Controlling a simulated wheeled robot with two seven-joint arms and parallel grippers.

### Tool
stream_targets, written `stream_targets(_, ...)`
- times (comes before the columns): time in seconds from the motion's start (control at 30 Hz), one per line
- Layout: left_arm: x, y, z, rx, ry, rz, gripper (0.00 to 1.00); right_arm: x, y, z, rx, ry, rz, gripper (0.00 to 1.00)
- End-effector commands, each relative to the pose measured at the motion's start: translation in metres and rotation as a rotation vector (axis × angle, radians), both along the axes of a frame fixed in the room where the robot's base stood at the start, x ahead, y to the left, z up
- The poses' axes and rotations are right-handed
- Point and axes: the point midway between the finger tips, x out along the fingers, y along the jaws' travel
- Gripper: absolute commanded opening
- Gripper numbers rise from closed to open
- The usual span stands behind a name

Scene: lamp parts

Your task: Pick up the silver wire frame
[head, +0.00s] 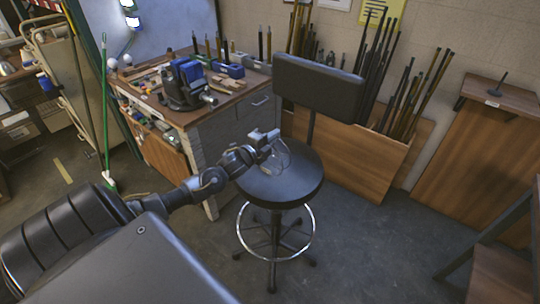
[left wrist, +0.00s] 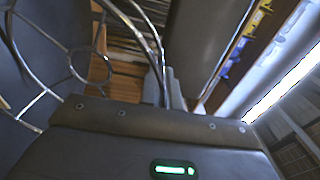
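The silver wire frame (head: 276,162) is a thin open cage of curved wires. In the head view it is at my left gripper (head: 269,137), over the round black stool seat (head: 290,187). Whether its lower end touches the seat is hard to tell. In the left wrist view the wire frame (left wrist: 72,62) spreads to the left, and its curved wires run down to the narrow fingers of my left gripper (left wrist: 166,86). The fingers are close together and look shut on a wire. My right gripper is not in view.
A workbench (head: 222,117) with a dark vise (head: 185,84) stands behind and left of the stool. The stool's backrest (head: 318,86) rises behind the seat. A wooden bin (head: 365,160) of rods lines the wall. Open floor (head: 370,245) lies to the right.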

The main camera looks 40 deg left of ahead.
Motion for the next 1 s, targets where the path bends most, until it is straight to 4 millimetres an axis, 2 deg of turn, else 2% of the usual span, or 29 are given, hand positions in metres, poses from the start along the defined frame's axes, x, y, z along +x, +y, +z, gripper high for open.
stream_targets(0.37,0.0,0.0,0.008,0.001,-0.001,-0.001,0.0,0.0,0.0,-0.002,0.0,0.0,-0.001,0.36)
stream_targets(0.53,-0.001,0.0,0.035,0.004,-0.006,-0.002,0.0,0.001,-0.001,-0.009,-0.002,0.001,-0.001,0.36)
stream_targets(0.77,-0.051,-0.001,0.09,0.007,0.0,-0.004,0.0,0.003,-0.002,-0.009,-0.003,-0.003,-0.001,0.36)
stream_targets(1.0,-0.103,-0.001,0.111,0.002,0.004,-0.003,0.0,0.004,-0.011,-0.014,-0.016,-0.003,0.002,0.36)
